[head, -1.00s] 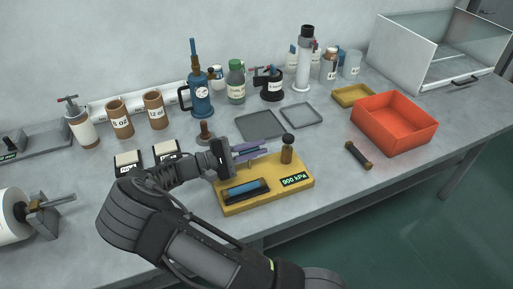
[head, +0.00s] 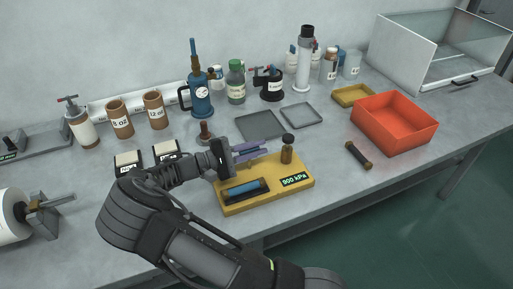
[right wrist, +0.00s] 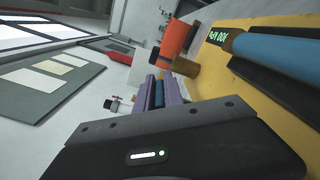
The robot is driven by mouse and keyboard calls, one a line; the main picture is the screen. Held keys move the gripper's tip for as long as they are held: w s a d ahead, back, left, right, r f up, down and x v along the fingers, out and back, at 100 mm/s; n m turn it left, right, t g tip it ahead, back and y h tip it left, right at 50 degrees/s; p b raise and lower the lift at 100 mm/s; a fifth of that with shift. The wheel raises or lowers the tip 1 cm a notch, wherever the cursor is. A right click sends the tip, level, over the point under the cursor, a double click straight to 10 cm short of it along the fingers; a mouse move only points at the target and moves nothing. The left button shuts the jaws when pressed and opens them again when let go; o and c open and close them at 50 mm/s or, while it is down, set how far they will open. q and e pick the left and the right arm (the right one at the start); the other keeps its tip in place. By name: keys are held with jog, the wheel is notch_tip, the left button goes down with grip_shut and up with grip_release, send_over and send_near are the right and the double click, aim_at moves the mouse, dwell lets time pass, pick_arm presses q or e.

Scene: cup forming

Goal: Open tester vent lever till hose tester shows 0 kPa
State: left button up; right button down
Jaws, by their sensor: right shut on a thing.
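The hose tester is a yellow block (head: 262,200) at the front of the bench, with a blue hose piece (head: 246,188) in a dark cradle. Its display (head: 294,180) reads 900 kPa in the head view; it also shows, turned, in the right wrist view (right wrist: 217,36). A brown post with a dark cap (head: 287,153) stands on its back right. My right gripper (head: 262,148) is over the block's back left, its purple fingers shut on what seems to be the vent lever, a blue piece (right wrist: 157,93) between the fingers, largely hidden. My left gripper is out of view.
A dark cylinder (head: 357,155) lies right of the tester, before a red bin (head: 409,137). Grey trays (head: 260,124) lie behind. Labelled cups (head: 120,120) and bottles (head: 236,86) line the back. The bench front right of the tester is clear.

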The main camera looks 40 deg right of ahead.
jog(key=shift+s+a+f+m+b, duration=0.2)
jog(key=shift+s+m+b, duration=0.4)
jog(key=shift+m, duration=0.2)
jog(key=m, duration=0.1)
jog(key=s+m+b, duration=0.1)
jog(key=shift+s+a+f+m, duration=0.1)
jog(key=shift+s+a+m, duration=0.1)
jog(key=shift+a+m, duration=0.1)
jog(key=c, duration=1.5)
grip_release()
jog(key=shift+o, duration=0.2)
jog(key=shift+b+v, duration=0.75)
jog(key=shift+v, duration=3.1)
